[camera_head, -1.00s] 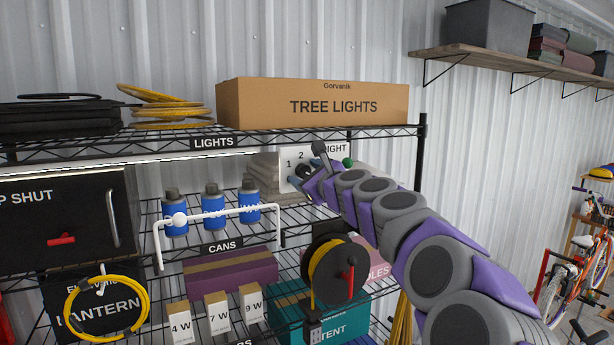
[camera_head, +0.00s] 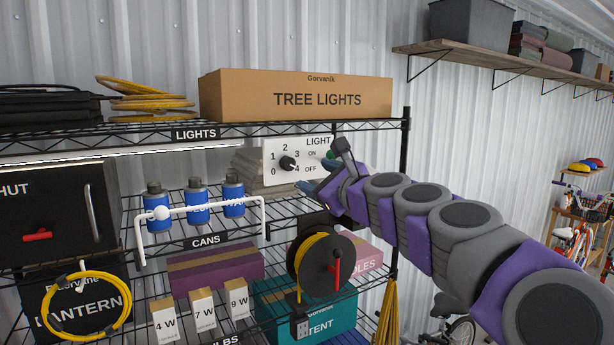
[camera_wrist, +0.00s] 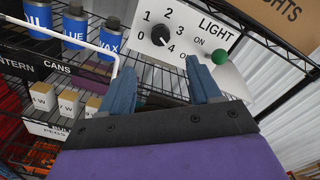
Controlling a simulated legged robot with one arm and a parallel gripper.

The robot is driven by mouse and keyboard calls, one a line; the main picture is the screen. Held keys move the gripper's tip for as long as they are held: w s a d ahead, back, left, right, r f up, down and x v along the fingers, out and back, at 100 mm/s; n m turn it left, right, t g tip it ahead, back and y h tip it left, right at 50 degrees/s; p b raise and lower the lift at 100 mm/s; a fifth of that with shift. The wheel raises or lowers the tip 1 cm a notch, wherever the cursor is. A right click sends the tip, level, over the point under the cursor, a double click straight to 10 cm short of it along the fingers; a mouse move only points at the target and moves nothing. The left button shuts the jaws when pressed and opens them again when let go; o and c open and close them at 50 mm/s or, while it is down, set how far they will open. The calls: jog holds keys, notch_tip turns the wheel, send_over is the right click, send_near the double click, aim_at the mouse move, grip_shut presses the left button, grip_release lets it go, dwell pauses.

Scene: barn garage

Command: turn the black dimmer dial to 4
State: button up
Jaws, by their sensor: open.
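The black dimmer dial (camera_head: 287,163) sits on a white panel (camera_head: 270,177) marked 0 to 4, on the rack's upper tier. In the wrist view the dial (camera_wrist: 160,37) shows a pale pointer mark on its lower-right side, toward the 4. My gripper (camera_head: 316,176) is open and just right of the dial, clear of it. In the wrist view my two blue fingers (camera_wrist: 158,72) are apart and empty, below the dial. A green round knob (camera_wrist: 220,57) is on the panel's right, beside ON and OFF.
Blue cans (camera_head: 197,203) stand left of the panel behind a white rail (camera_head: 200,210). A cable reel (camera_head: 321,262) hangs below my gripper. The tree lights box (camera_head: 295,96) is on the shelf above. A rack post (camera_head: 405,150) is on the right.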

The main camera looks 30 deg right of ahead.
jog(key=s, duration=0.5)
jog(key=shift+d, duration=0.1)
dwell(0.3)
jog(key=s+a+f+n+g+y+b, duration=0.3)
jog(key=a+f+n+g+b, duration=0.4)
jog(key=a+f, duration=0.7)
jog(key=s+a+f+n+g+y+b, duration=0.2)
jog(key=s+a+f+n+b, duration=0.25)
jog(key=a+f+n, duration=0.85)
jog(key=s+d+f+n+g+h+b, duration=0.2)
jog(key=s+f, duration=0.6)
jog(key=f, duration=0.4)
jog(key=s+d+f+n+g+h+b, duration=0.1)
jog(key=s+f+n+g+b, duration=0.3)
jog(key=f, duration=0.9)
jog(key=s+d+f+n+g+h+b, duration=0.2)
jog(key=s+f+b, duration=0.6)
jog(key=s+f, duration=0.4)
jog(key=s+d+n+g, duration=0.1)
jog(key=d+g, duration=0.1)
jog(key=shift+s+f+g+h, duration=0.15)
jog(key=shift+s+g+h, duration=0.15)
jog(key=shift+s+g, duration=0.1)
jog(key=shift+w+a, duration=0.1)
